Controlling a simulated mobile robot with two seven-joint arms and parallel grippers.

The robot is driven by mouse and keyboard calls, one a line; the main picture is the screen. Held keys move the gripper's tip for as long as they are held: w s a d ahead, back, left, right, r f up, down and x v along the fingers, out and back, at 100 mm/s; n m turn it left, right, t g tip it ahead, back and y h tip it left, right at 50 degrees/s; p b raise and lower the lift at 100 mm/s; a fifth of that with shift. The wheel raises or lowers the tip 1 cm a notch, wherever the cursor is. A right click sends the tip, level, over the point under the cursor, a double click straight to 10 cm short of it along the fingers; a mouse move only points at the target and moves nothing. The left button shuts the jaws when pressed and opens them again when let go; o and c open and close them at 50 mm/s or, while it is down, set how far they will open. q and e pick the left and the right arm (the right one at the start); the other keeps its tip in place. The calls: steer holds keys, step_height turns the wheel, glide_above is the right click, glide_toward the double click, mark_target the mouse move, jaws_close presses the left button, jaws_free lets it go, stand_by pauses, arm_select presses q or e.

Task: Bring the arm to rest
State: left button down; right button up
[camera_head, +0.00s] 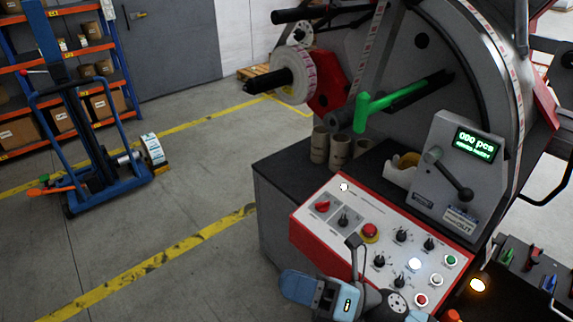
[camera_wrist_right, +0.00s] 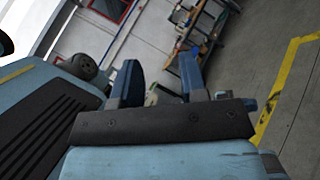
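My right arm (camera_head: 310,288) shows as pale blue and dark parts at the bottom of the head view, in front of the red-edged control panel (camera_head: 335,215). In the right wrist view my right gripper (camera_wrist_right: 160,78) has its two blue fingers spread apart, with nothing between them. The fingers point toward open floor and a distant shelf, away from the panel. My left gripper is not in view. The label rewinder (camera_head: 425,60) stands behind the panel, with a green handle (camera_head: 385,100) and a label roll (camera_head: 296,75) on its left spindle.
A lit green display (camera_head: 478,145) sits on a grey box with a black lever (camera_head: 452,178). Cardboard cores (camera_head: 340,150) stand on the dark bench. The floor between is clear.

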steer(key=w+d+f+m+t+h+p, duration=0.15)
steer(key=d+f+m+t+h, duration=0.35)
steer(key=m, duration=0.6)
steer(key=w+d+f+m+t+h, duration=0.3)
steer(key=m+t+h, duration=0.3)
steer(key=m, duration=0.6)
steer(key=s+d+f+m+g+h, duration=0.1)
steer(key=s+d+f+m+h, duration=0.1)
steer(key=f+m, duration=0.3)
steer(key=s+d+f+m+g+h, duration=0.1)
steer(key=s+d+f+m+h, duration=0.1)
steer(key=s+d+f+m, duration=0.3)
steer(key=s+d+f+m+g+h+p, duration=0.1)
steer(key=s+d+f+m+g+h, duration=0.1)
steer(key=f+m, duration=0.3)
step_height(320, 180, down, 3)
steer(key=shift+s+d+h, duration=0.4)
steer(key=shift+s+d, duration=0.35)
steer(key=shift+s, duration=0.1)
